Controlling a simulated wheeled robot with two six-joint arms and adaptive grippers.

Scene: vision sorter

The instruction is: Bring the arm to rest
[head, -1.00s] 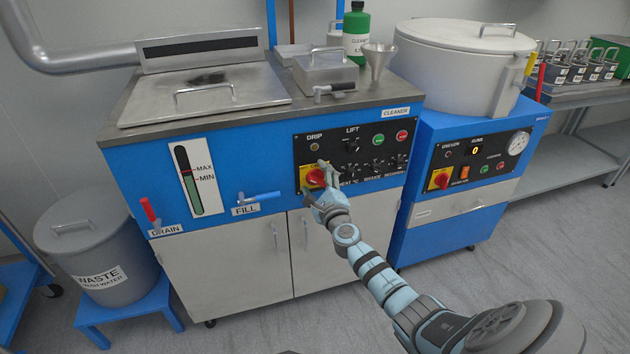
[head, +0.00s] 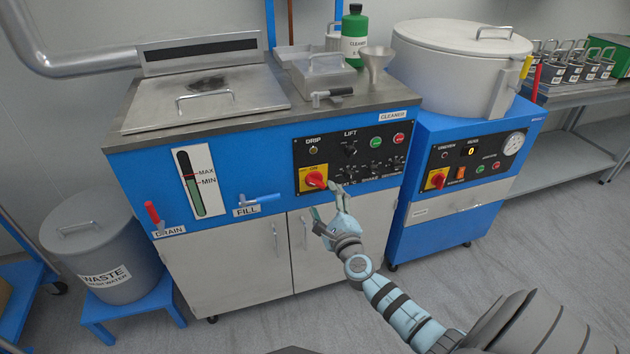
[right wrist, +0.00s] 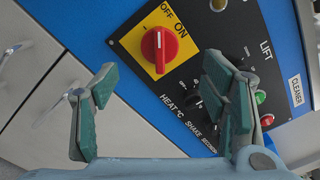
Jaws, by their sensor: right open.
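My right gripper (head: 327,207) is open and empty in front of the blue cleaner machine (head: 240,160), just below its black control panel (head: 370,145). The red rotary switch on a yellow plate (head: 314,179) is just above and left of the fingertips, apart from them. In the right wrist view the same red switch (right wrist: 160,45) shows beyond the two spread fingers (right wrist: 160,105), its white mark upright between OFF and ON. Nothing is between the fingers. My left gripper is not in view.
A second blue machine with a round lidded tank (head: 455,70) stands to the right. A grey waste bin (head: 95,255) sits on a blue stand at the left. A FILL lever (head: 260,199) and a red DRAIN lever (head: 153,215) stick out in front.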

